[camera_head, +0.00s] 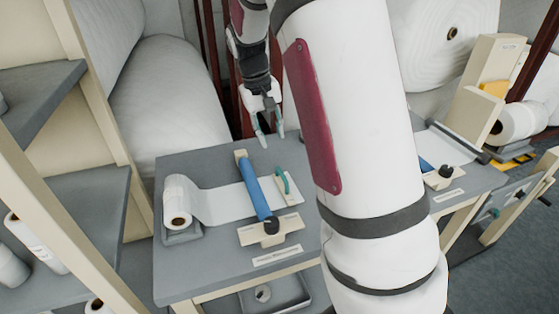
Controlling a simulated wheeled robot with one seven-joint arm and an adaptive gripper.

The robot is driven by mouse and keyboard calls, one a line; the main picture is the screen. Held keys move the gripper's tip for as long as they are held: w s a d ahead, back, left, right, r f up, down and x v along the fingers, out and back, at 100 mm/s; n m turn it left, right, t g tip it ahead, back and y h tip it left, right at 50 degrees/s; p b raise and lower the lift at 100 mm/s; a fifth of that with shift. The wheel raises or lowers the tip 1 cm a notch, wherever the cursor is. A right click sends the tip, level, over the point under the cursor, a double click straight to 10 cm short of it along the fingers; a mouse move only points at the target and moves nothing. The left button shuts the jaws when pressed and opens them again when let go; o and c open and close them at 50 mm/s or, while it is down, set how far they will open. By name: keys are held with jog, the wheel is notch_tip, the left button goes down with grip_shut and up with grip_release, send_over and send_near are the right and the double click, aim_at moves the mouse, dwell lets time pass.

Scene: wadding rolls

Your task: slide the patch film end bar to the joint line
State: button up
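A white film (221,204) runs from a small white roll (177,203) across the grey table, under a blue roller (257,189). At its right end lies a beige bar with a teal handle (282,180), which looks like the film end bar. My gripper (272,141) is above the table's back edge, fingers pointing down. Its two fingertips are apart with nothing between them. It is above and behind the bar, not touching it. I cannot make out a joint line; my arm hides the table to the bar's right.
The blue roller has beige end mounts, the front one with a black knob (271,225). A second station with a white sheet (441,148) stands right of my arm. Shelves (85,220) stand at the left, large white rolls (172,98) behind. The table's front left is clear.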

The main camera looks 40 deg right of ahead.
aim_at(282, 174)
jog(key=d+f, duration=0.1)
jog(key=f, duration=0.3)
jog(key=d+f+p, duration=0.1)
jog(key=f, duration=0.8)
jog(key=shift+s+d+f+p, duration=0.3)
jog(key=shift+s+d+f, duration=0.05)
jog(key=shift+d, duration=0.05)
grip_shut()
